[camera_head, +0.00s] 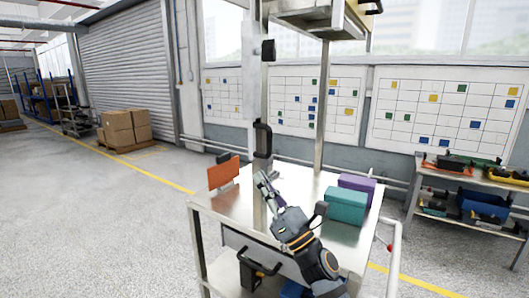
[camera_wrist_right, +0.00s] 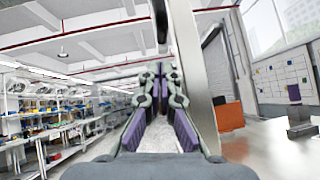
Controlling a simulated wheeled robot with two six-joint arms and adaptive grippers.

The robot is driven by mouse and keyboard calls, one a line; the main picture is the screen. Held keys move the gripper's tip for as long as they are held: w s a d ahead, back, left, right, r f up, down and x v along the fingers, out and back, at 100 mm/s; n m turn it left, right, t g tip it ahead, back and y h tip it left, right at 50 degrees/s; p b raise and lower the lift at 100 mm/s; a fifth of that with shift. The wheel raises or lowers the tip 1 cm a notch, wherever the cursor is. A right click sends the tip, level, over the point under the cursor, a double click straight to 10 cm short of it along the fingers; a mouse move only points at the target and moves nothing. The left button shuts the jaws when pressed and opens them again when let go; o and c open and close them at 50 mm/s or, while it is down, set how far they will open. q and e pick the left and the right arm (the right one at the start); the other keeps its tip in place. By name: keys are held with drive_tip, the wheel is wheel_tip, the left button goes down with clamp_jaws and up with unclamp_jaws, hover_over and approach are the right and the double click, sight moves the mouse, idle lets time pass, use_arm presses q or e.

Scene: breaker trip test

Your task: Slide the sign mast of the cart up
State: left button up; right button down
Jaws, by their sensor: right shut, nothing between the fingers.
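The cart (camera_head: 228,208) is a metal trolley with a shiny top. In the right wrist view a metal post (camera_wrist_right: 197,70) stands just right of the fingers, and part of a black piece shows at the top. My right gripper (camera_head: 263,181) is over the cart top, below and in front of the black handle and apart from it. Its fingers (camera_wrist_right: 159,80) are shut and empty. My left gripper is not in view.
On the cart top stand an orange panel (camera_head: 223,173), a teal box (camera_head: 346,206) and a purple box (camera_head: 357,185). Another upright (camera_head: 321,105) holds an overhead shelf. A workbench (camera_head: 475,172) with tools stands at the right.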

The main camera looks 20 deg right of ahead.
drive_tip(key=shift+w+d+r+p, duration=0.15)
drive_tip(key=shift+r+p, duration=0.2)
drive_tip(key=shift+r, duration=0.3)
drive_tip(key=shift+d+r+p, duration=0.15)
drive_tip(key=shift+r+p, duration=0.15)
drive_tip(key=shift+r, duration=0.35)
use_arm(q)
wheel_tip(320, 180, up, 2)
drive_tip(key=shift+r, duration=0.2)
